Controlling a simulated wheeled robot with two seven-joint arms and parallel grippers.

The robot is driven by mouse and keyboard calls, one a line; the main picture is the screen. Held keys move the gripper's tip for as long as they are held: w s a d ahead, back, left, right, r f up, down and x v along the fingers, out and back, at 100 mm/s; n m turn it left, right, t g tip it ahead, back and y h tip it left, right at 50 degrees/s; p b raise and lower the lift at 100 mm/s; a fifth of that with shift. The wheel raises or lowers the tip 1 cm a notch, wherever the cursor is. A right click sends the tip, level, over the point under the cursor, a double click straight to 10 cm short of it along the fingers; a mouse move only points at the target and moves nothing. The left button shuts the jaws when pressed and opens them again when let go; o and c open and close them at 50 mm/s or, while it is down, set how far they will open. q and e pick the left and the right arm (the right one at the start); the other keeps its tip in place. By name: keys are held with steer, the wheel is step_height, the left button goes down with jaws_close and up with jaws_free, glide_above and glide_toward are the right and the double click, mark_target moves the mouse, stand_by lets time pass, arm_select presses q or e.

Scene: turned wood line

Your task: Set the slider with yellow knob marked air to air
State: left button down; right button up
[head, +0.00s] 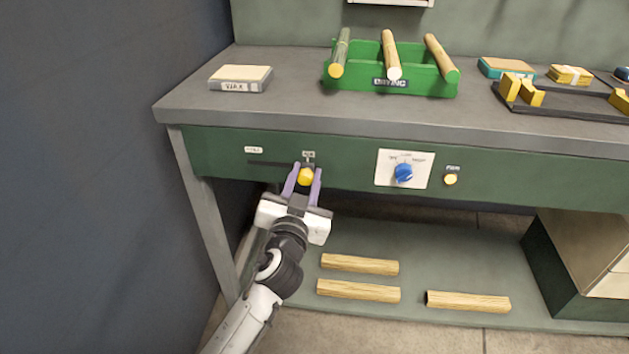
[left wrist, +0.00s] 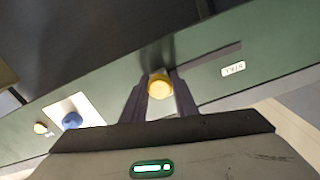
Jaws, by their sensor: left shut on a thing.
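The slider's yellow knob (head: 305,177) is on the green front panel of the bench, at the right end of a dark horizontal slot (head: 268,163). A small white label (head: 308,154), too small to read surely, is just above the knob. Another label (head: 254,150) is above the slot's left end; it also shows in the left wrist view (left wrist: 233,69). My left gripper (head: 304,174) is shut on the yellow knob, one finger on each side. The left wrist view shows the knob (left wrist: 159,88) between the fingers. My right gripper is not in view.
To the right on the panel are a blue dial (head: 403,173) on a white plate and a yellow button (head: 450,179). On the benchtop are a wax block (head: 240,78) and a green rack (head: 430,80) with wooden rods. Several rods lie on the lower shelf (head: 420,265).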

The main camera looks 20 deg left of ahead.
mark_target(311, 126)
arm_select(q)
steer(key=shift+d, duration=0.2)
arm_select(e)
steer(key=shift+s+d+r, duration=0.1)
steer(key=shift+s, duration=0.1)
arm_select(q)
steer(key=c, duration=1.4)
jaws_free()
steer(key=shift+d, duration=0.1)
steer(key=shift+c, duration=0.2)
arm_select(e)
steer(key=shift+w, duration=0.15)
arm_select(q)
step_height(311, 126, up, 9)
steer(key=p, duration=0.3)
steer(key=shift+p, duration=0.35)
steer(key=shift+r, duration=0.6)
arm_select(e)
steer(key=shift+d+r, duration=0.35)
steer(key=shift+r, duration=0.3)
